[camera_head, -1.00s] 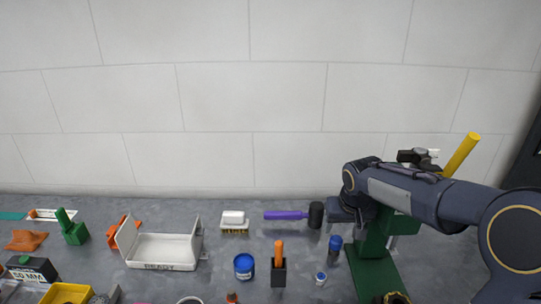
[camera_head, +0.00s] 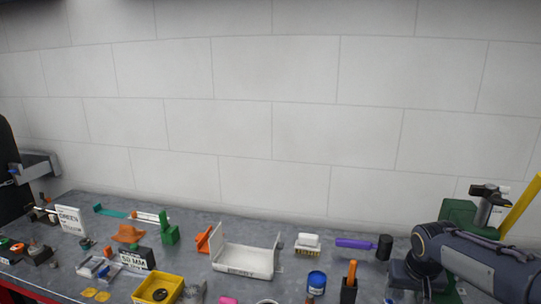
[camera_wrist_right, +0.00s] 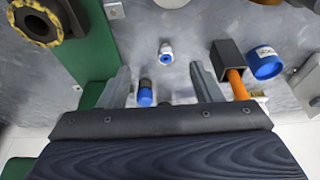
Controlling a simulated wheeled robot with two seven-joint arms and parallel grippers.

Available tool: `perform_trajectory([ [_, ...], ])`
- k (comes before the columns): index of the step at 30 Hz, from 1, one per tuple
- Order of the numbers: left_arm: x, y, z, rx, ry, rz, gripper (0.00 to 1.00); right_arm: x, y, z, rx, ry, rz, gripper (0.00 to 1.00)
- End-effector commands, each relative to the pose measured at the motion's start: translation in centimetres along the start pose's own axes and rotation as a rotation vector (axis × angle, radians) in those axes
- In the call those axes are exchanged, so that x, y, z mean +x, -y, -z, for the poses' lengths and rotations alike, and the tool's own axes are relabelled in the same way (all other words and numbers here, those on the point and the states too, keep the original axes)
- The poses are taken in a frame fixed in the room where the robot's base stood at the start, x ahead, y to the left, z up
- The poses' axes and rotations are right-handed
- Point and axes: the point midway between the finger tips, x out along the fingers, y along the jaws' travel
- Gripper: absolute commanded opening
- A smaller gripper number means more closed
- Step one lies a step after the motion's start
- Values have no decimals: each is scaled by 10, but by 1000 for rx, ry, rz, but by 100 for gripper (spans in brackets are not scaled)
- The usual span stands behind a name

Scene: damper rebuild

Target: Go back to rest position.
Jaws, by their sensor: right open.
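My right gripper (camera_head: 408,284) is at the lower right of the head view, in front of the green stand (camera_head: 458,212). In the right wrist view my right gripper (camera_wrist_right: 163,88) has its two fingers spread wide with nothing held. A dark bottle with a blue lower part (camera_wrist_right: 145,92) shows between the fingers; I cannot tell how far below it is. A small clear bottle with a blue cap (camera_wrist_right: 166,52) stands a little beyond the fingertips. My left gripper is not identifiable in either view.
The grey bench holds a white tray (camera_head: 243,262), a yellow bin (camera_head: 172,281), a purple-handled mallet (camera_head: 355,244), a brush (camera_head: 307,243) and a blue can (camera_head: 317,281). A yellow bar (camera_head: 521,205) rises at the right. A grey fixture (camera_head: 38,166) stands at the left edge.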

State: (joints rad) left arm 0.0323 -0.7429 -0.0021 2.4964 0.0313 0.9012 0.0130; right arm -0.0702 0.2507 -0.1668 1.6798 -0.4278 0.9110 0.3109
Motion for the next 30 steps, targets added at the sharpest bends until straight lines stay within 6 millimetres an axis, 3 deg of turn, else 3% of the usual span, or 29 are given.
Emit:
perform_trajectory([
  [11,0,0,0,0,0,0,0,-24,-1,-29,10,-7,65,59],
  [17,0,0,0,0,0,0,0,-45,2,-60,14,-17,129,59],
  [23,0,0,0,0,0,0,0,-71,7,-112,15,-39,219,59],
  [30,0,0,0,0,0,0,0,-94,28,-209,-3,-94,360,59],
])
